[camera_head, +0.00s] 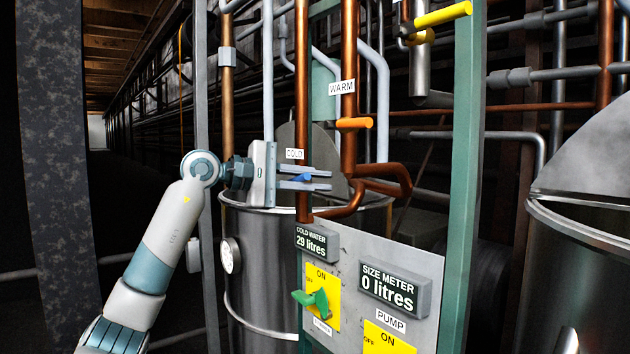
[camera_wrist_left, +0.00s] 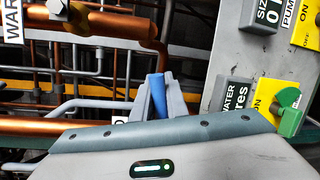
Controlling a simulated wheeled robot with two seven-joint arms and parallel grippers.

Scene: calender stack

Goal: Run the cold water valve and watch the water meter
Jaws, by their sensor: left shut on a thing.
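The cold water valve (camera_head: 299,179) is a blue handle on a copper pipe below the "COLD" label (camera_head: 294,154). My left gripper (camera_head: 306,180) is shut on this blue handle, with a finger on either side of it. The handle also shows between the fingers in the left wrist view (camera_wrist_left: 158,97). The water meter (camera_head: 317,242) on the grey panel, labelled "COLD WATER", reads 29 litres; its display is partly cut off in the left wrist view (camera_wrist_left: 233,98). My right gripper is not in view.
The panel (camera_head: 347,260) also carries a size meter (camera_head: 394,289) reading 0 litres and a green switch (camera_head: 316,301) on a yellow plate. An orange handle (camera_head: 354,123) sits below the "WARM" label. A metal vat (camera_head: 262,270) stands behind, and a green post (camera_head: 464,170) stands right.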

